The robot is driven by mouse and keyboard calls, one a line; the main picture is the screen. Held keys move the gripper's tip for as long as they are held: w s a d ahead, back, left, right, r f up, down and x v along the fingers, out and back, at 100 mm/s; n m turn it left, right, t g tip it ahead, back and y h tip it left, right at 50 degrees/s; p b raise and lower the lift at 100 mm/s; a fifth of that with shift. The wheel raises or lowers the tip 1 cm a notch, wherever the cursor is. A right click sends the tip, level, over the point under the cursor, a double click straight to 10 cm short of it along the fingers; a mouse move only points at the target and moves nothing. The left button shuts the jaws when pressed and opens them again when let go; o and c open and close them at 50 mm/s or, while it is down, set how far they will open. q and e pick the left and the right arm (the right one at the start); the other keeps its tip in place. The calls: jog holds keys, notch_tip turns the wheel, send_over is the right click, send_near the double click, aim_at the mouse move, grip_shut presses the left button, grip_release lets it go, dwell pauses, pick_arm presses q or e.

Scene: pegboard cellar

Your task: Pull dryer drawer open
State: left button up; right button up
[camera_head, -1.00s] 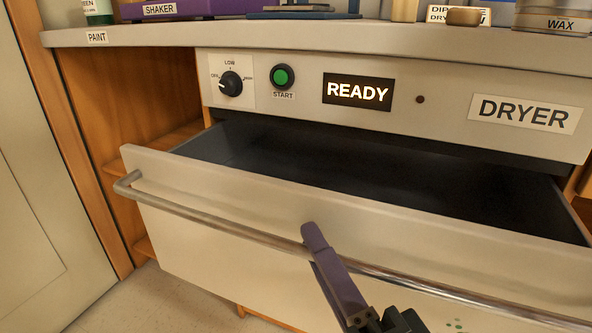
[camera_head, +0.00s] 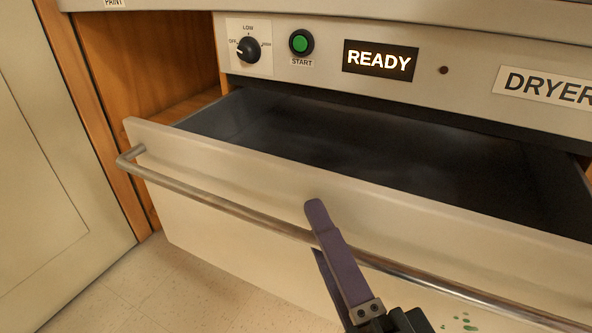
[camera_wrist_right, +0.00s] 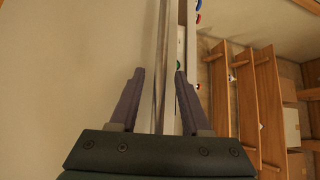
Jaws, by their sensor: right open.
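The dryer drawer (camera_head: 230,185) is pulled out, and its dark, empty-looking interior (camera_head: 370,150) shows from above. A metal bar handle (camera_head: 215,208) runs along its pale front. My right gripper (camera_head: 317,230) is open at the handle, one purple finger above the bar and the other partly hidden below it. In the right wrist view, the bar (camera_wrist_right: 161,60) runs between the two spread fingers of the gripper (camera_wrist_right: 159,73), with a gap on each side. My left gripper is not in view.
The dryer panel above the drawer carries a dial (camera_head: 248,49), a green START button (camera_head: 301,41) and a lit READY display (camera_head: 380,60). An open wooden shelf space (camera_head: 150,60) is at the left. Bare floor (camera_head: 150,285) shows at lower left.

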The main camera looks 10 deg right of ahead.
jog(key=shift+s+d, duration=0.1)
jog(key=shift+s, duration=0.25)
jog(key=p+v, duration=0.1)
jog(key=v, duration=0.8)
jog(key=shift+s+f, duration=0.1)
jog(key=shift+s, duration=0.05)
